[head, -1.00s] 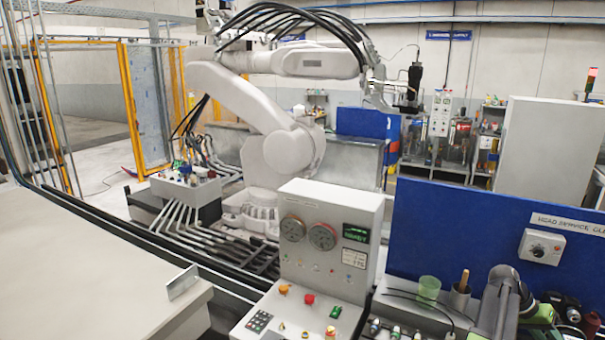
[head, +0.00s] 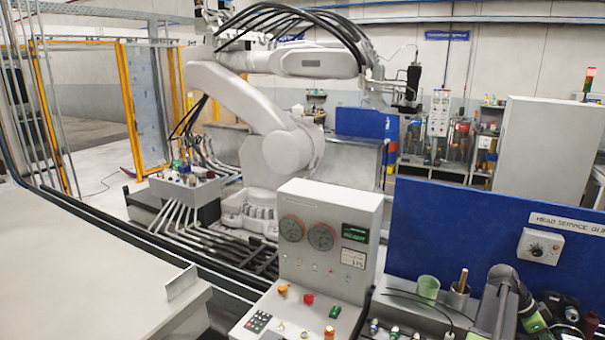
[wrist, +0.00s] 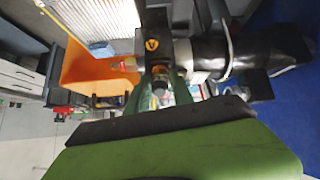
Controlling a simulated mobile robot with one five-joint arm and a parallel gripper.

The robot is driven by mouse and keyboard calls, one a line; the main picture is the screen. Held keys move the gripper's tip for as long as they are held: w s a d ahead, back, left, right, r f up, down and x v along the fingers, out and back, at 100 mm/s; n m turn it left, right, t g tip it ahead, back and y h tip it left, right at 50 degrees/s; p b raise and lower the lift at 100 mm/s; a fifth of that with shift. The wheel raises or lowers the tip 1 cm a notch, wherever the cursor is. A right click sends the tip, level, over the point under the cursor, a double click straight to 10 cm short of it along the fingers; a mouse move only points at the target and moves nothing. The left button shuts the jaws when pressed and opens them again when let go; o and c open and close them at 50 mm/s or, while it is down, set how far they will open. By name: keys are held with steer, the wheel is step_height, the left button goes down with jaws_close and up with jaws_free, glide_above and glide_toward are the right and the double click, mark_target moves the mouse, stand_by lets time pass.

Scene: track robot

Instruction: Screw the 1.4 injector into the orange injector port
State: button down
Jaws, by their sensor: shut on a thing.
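My gripper (wrist: 161,98) shows in the wrist view, with green fingers shut on a small dark part (wrist: 160,84) with an orange-brown end. The part is mostly hidden between the fingers, and I cannot read a 1.4 mark on it. Just beyond it stands a dark block (wrist: 153,30) with an orange V-shaped mark (wrist: 152,44). I cannot tell whether the held part touches this block. No orange injector port can be made out with certainty. In the head view the gripper's fingers cannot be made out.
In the wrist view an orange bin (wrist: 82,68) is at the left and a black cylinder (wrist: 262,52) at the right. In the head view a control panel (head: 330,235), a green cup (head: 428,287) and a blue partition (head: 455,225) stand near the bench.

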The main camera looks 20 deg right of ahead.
steer(key=m, duration=0.7)
steer(key=shift+m, duration=0.3)
steer(key=shift+m, duration=1)
steer(key=m, duration=0.5)
steer(key=shift+m, duration=0.4)
steer(key=m, duration=0.4)
steer(key=c, duration=1.1)
jaws_free()
steer(key=shift+s, duration=0.1)
steer(key=shift+c, duration=0.9)
